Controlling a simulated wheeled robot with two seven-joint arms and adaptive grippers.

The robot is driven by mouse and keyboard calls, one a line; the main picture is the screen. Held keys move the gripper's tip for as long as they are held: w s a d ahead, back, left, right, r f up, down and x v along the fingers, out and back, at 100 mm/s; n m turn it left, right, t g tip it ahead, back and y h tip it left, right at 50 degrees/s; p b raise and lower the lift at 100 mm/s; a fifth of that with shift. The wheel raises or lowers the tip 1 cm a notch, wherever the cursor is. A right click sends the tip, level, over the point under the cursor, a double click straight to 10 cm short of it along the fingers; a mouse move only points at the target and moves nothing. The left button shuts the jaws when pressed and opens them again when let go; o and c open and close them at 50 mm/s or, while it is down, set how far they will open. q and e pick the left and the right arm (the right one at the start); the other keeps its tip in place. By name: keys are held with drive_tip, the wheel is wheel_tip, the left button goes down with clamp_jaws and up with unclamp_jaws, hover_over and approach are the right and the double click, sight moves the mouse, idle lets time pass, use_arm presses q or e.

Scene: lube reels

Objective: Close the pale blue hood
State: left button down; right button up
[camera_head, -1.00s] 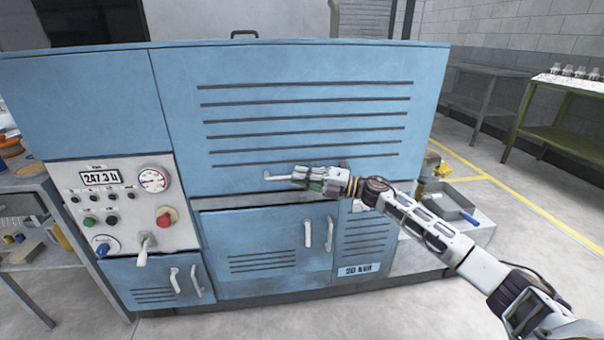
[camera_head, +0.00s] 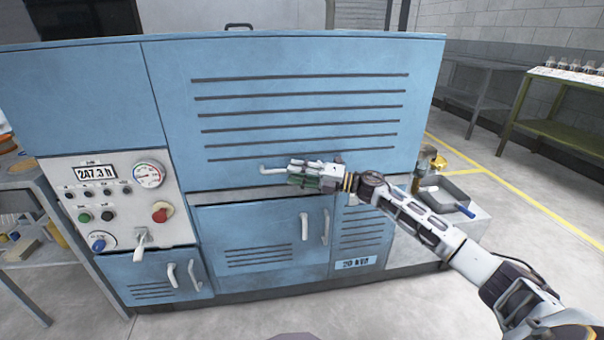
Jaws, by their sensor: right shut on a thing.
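The pale blue hood (camera_head: 300,60) is the large slatted panel on the front of the blue machine. It hangs down nearly flush, with its lower edge just above a grey strip over the lower doors. A white handle (camera_head: 268,170) sits at its lower edge. My right gripper (camera_head: 290,172) is at this handle and shut on it; the fingers cover the handle's right part. Whether a small gap is left behind the hood's lower edge cannot be told. My left gripper is not in view.
A control panel (camera_head: 118,203) with a gauge, buttons and a lever is left of the hood's lower part. Lower doors (camera_head: 262,240) with white handles lie below. A grey tray (camera_head: 452,195) is at right, a green table (camera_head: 560,115) farther right. The floor at right is clear.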

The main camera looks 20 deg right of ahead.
drive_tip(key=shift+d+f, duration=0.2)
drive_tip(key=shift+f, duration=0.15)
drive_tip(key=r+v, duration=0.1)
drive_tip(key=v, duration=1)
drive_tip(key=shift+s+d+f, duration=0.2)
drive_tip(key=shift+s+d, duration=0.05)
idle(0.3)
drive_tip(key=shift+a, duration=0.1)
idle(0.6)
